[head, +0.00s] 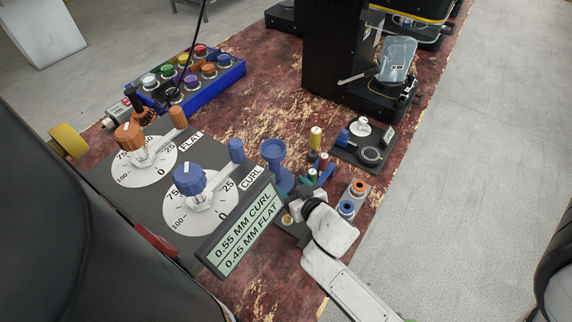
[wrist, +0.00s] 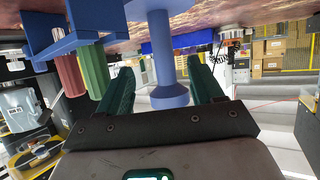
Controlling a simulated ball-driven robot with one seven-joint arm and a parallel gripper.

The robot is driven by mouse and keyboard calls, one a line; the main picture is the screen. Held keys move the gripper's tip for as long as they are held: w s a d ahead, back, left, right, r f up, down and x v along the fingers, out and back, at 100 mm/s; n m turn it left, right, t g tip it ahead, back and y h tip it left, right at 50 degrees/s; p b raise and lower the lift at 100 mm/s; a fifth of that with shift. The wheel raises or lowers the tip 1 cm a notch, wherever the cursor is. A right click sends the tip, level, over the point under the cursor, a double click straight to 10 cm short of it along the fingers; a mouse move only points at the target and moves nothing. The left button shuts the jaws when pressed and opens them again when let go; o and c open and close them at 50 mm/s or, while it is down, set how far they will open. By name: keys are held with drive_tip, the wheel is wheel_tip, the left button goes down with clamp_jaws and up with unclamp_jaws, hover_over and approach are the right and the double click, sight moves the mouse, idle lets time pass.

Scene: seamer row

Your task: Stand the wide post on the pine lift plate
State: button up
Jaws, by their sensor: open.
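A blue post (head: 274,151) with a broad flared round top stands upright on the table, just right of the CURL dial; I take it for the wide post. It also shows in the wrist view (wrist: 169,80), where the picture is upside down. My gripper (wrist: 162,66) is open, with its dark green fingers on either side of the blue post. I cannot tell whether they touch it. In the head view my wrist hides the fingers and part of the table. I cannot pick out the pine lift plate; a dark round disc (head: 370,155) lies on a black board.
A blue rack (wrist: 62,42) holds a red handle (wrist: 70,78) and a green handle (wrist: 93,70) close beside my gripper. A grey holder with orange and blue rings (head: 346,208) stands right of my wrist. A display (head: 243,228) stands left. Black machines stand at the back.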

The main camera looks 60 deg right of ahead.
sight(277, 171)
drive_tip(key=shift+t, duration=0.4)
drive_tip(key=x, duration=0.6)
drive_tip(key=shift+d+r, duration=0.15)
drive_tip(key=shift+x, duration=2.55)
drive_tip(key=shift+w+r, duration=0.1)
drive_tip(key=shift+r, duration=0.05)
drive_tip(key=shift+c, duration=0.3)
drive_tip(key=shift+r+p, duration=0.1)
drive_tip(key=shift+p, duration=0.2)
clamp_jaws()
